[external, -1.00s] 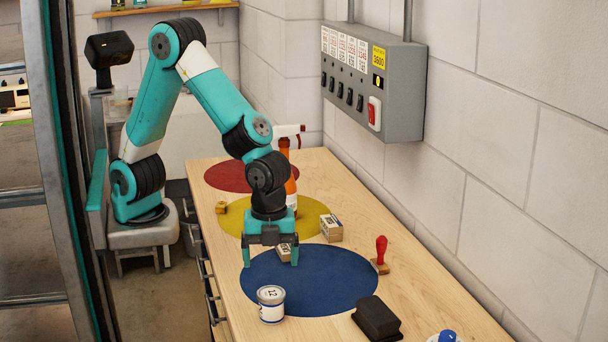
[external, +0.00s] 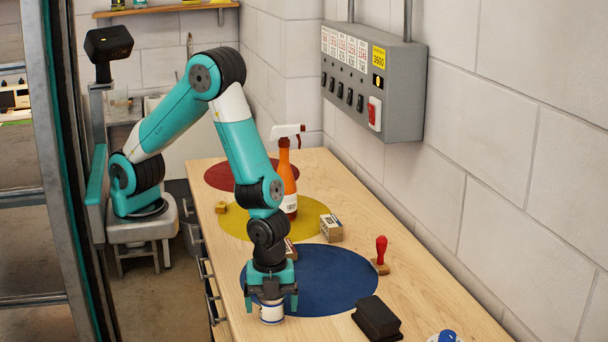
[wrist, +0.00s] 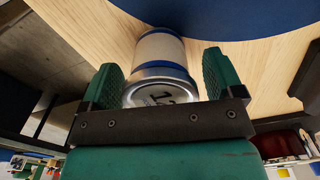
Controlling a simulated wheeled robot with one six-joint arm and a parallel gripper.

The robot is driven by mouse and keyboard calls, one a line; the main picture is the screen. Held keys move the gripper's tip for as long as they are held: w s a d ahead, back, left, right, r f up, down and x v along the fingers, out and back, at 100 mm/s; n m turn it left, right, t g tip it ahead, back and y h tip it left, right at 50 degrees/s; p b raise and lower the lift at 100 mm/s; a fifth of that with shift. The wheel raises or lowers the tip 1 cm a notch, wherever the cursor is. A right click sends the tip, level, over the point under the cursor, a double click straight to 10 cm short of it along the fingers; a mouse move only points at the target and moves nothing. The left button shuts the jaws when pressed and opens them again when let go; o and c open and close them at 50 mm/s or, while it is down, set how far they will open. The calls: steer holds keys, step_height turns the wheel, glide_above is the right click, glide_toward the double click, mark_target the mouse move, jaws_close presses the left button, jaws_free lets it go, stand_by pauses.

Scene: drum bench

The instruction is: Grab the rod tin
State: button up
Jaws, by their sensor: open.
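The rod tin (external: 271,314) is a small white can with a blue band and a silver lid marked with a number. It stands on the wooden bench by the near left edge of the blue disc. My gripper (external: 271,308) is over it, pointing down, and hides its top in the external view. In the wrist view the tin (wrist: 160,52) sits between the two green fingers of my gripper (wrist: 162,75). The fingers are open, with a visible gap on the right side; contact on the left cannot be told.
The blue disc (external: 330,280) lies just beside the tin. A black block (external: 377,318) and a red-handled stamp (external: 381,255) stand to the right. An orange spray bottle (external: 289,185) and small boxes (external: 331,228) are farther back. The bench's left edge is close to the tin.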

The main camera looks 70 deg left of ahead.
steer(key=c, duration=1)
steer(key=shift+o, duration=0.2)
